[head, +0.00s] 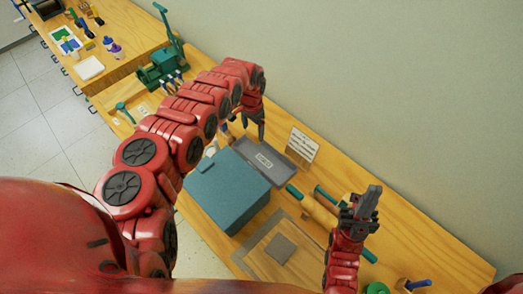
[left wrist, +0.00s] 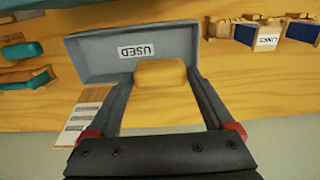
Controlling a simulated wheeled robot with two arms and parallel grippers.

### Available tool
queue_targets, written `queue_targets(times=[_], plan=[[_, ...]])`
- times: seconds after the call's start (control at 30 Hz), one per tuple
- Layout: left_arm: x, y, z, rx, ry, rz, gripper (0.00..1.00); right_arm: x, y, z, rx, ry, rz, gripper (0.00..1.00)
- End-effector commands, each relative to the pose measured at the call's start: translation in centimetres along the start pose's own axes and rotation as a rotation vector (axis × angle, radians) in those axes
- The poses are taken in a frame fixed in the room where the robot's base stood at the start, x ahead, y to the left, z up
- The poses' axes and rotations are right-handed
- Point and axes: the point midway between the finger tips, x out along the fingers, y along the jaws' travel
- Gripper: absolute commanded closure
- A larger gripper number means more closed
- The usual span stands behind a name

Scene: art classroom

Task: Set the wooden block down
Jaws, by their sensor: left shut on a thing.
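The wooden block (left wrist: 160,73) is a small light-brown piece with rounded edges, between the two fingertips of my left gripper (left wrist: 162,80). In the left wrist view it overlaps the edge of a grey tray (left wrist: 85,60) labelled USED. I cannot tell its height above the tray or table.
A teal box (head: 226,192) stands beside the tray. A white sign (head: 303,145) stands behind it. A wooden roller with teal handles (head: 320,214) lies to the right, near a grey square (head: 280,249). A green press (head: 160,68) stands farther left. The wall bounds the table's back.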

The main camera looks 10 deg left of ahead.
Motion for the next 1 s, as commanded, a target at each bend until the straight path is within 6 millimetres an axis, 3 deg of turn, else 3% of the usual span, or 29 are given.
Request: queue_targets(times=[0.03, 0.2, 0.37, 0.53, 0.97, 1.0], plan=[[1.6, 0.1, 0.0, 0.000, 0.000, 0.002, 0.66, -1.3, -0.1, 0.2, 0.000, 0.000, 0.000, 1.00], [5.3, 0.1, 0.1, -0.001, -0.003, 0.003, 0.66, -4.2, -0.2, 0.7, 0.000, 0.000, 0.000, 1.00], [6.6, 0.0, 0.1, -0.001, -0.002, 0.001, 0.66, -5.3, -0.3, 0.9, 0.000, 0.000, 0.000, 1.00], [9.2, 0.0, 0.1, -0.001, 0.000, 0.001, 0.66, -7.5, -0.4, 1.3, 0.000, 0.000, 0.000, 1.00], [9.7, 0.0, 0.1, -0.001, -0.001, 0.001, 0.66, -7.9, -0.4, 1.4, 0.000, 0.000, 0.000, 1.00], [9.7, 0.0, 0.1, -0.001, -0.001, 0.001, 0.10, -7.8, -0.4, 1.3, 0.000, 0.000, 0.000, 1.00]])
